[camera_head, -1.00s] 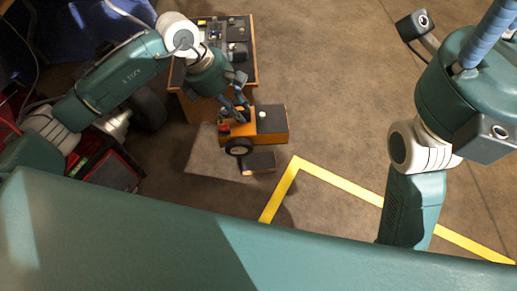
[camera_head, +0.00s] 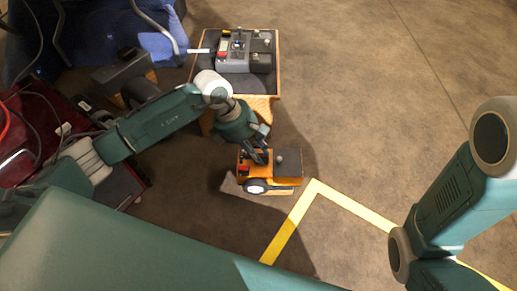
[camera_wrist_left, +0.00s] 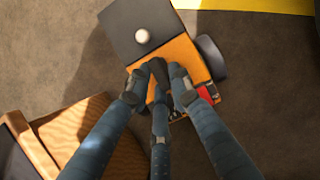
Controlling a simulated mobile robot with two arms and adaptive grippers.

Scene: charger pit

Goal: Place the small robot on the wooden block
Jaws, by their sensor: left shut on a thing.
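The small robot (camera_head: 284,166) is an orange box with a dark top, a light knob and dark wheels. My left gripper (camera_head: 258,156) is shut on it from above, at its left part. The left wrist view also shows the small robot (camera_wrist_left: 182,50) between the fingers of the left gripper (camera_wrist_left: 160,85). My right gripper is out of view; only my right arm shows.
A yellow floor line (camera_head: 290,222) runs in front and to the right. A red cart (camera_head: 25,150) stands at the left. The floor at the right is open.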

